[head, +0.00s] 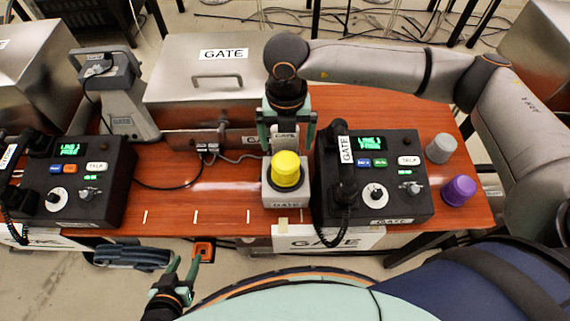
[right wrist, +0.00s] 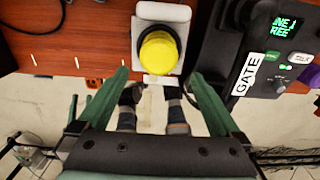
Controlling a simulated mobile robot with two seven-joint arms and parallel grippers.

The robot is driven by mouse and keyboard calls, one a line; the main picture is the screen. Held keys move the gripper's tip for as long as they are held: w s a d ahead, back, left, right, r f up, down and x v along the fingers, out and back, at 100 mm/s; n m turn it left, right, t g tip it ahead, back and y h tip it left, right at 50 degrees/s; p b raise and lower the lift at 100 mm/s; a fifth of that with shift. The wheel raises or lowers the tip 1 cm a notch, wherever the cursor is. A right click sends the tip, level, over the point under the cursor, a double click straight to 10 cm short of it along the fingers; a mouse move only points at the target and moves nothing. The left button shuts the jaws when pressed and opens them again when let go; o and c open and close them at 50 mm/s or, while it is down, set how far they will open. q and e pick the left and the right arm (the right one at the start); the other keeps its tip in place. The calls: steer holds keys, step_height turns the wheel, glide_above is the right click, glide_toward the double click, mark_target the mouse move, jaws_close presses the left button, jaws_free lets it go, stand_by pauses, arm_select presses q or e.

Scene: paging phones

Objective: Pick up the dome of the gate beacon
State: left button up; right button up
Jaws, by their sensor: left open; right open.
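The gate beacon is a pale grey box (head: 285,197) marked GATE with a yellow dome (head: 286,170) seated on top, standing near the table's front edge. In the right wrist view the dome (right wrist: 158,52) lies just beyond and between the fingertips. My right gripper (head: 287,146) is open and points down over the beacon, behind the dome in the head view; no contact shows. My left gripper (head: 183,268) is open and empty in front of the table's edge, left of the beacon.
A gate phone console (head: 405,190) with handset (head: 345,180) stands close right of the beacon. A grey dome (head: 440,148) and a purple dome (head: 458,190) stand farther right. Another console (head: 95,205) is at left. A metal GATE case (head: 190,80) stands behind. Table left of the beacon is clear.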

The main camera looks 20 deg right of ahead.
mark_target(286, 160)
step_height(286, 160, down, 9)
steer(key=shift+f+p, duration=0.1)
steer(key=shift+p, duration=0.5)
steer(key=shift+c, duration=0.2)
steer(key=c, duration=1.2)
